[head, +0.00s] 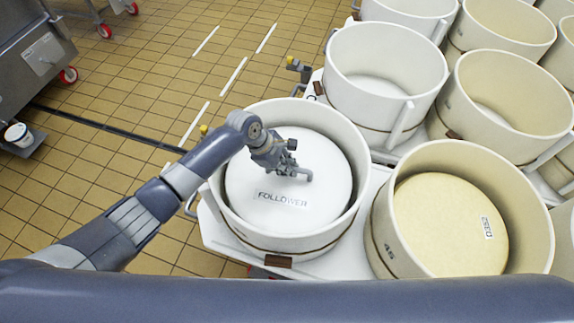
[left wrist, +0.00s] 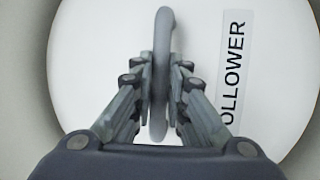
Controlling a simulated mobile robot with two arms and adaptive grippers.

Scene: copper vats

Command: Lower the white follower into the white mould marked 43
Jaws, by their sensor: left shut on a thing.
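The white follower (head: 289,182) is a round white disc with a FOLLOWER label and a grey handle (head: 291,172) on top. It lies inside a round white mould (head: 352,140), below the rim; I cannot see whether it touches the bottom. No number shows on this mould. My left gripper (head: 284,166) is shut on the handle. In the left wrist view my left gripper (left wrist: 160,82) has its fingers on both sides of the upright handle (left wrist: 161,30), above the white follower (left wrist: 90,40). My right gripper is not in view.
A cream mould marked 46 (head: 386,252) holds a yellowish disc labelled D352 (head: 450,225), close on the right. A white mould (head: 386,60) and several cream moulds (head: 510,90) stand behind. Tiled floor (head: 130,90) is open at left; a steel unit (head: 35,60) stands far left.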

